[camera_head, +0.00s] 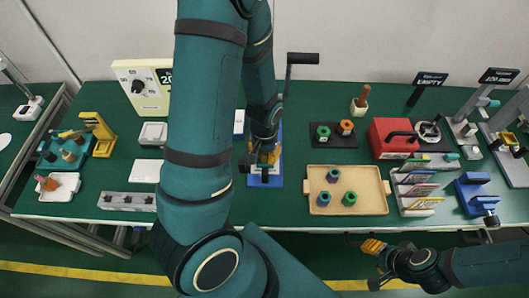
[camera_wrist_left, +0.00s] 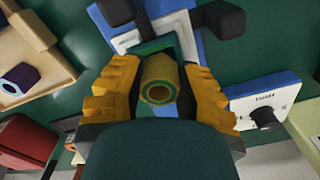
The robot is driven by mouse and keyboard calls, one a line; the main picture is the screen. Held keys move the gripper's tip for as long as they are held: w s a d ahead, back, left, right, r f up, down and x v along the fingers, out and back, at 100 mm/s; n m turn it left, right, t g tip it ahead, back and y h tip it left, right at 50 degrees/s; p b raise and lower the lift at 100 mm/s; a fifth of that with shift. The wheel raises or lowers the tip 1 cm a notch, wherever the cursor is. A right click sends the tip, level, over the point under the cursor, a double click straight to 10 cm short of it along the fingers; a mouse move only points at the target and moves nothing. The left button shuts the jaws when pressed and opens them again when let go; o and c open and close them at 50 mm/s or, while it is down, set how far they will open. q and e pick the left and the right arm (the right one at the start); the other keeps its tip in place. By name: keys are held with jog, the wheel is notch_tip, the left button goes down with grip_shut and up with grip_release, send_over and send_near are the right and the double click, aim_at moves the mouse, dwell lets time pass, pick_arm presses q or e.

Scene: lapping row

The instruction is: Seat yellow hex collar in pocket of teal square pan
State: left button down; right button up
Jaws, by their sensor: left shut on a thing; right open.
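The yellow hex collar (camera_wrist_left: 159,72) is upright between the yellow finger pads of my left gripper (camera_wrist_left: 160,88) in the left wrist view, its round bore facing the camera. In the head view my left gripper (camera_head: 264,157) is over the blue fixture (camera_head: 264,182), and its fingers hide the collar. The teal square pan (camera_wrist_left: 148,47) shows only in part, just beyond the collar on the blue and white fixture. Its pocket is hidden, and I cannot tell whether the collar touches it. My right gripper (camera_head: 373,262) is open and empty, in front of the table.
A tan tray (camera_head: 375,190) with purple, blue and green collars lies to the right. Behind it is a black board (camera_head: 333,142) with green and orange pieces. A red box (camera_head: 392,138) and a slotted rack (camera_head: 418,205) stand further right. A black-handled crank (camera_head: 302,59) rises behind the fixture.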

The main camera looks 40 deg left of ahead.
pick_arm(q)
jog(key=shift+f+b, duration=0.45)
jog(key=shift+f, duration=0.2)
jog(key=c, duration=0.7)
grip_release()
jog(key=shift+o, duration=0.2)
notch_tip(320, 180, up, 12)
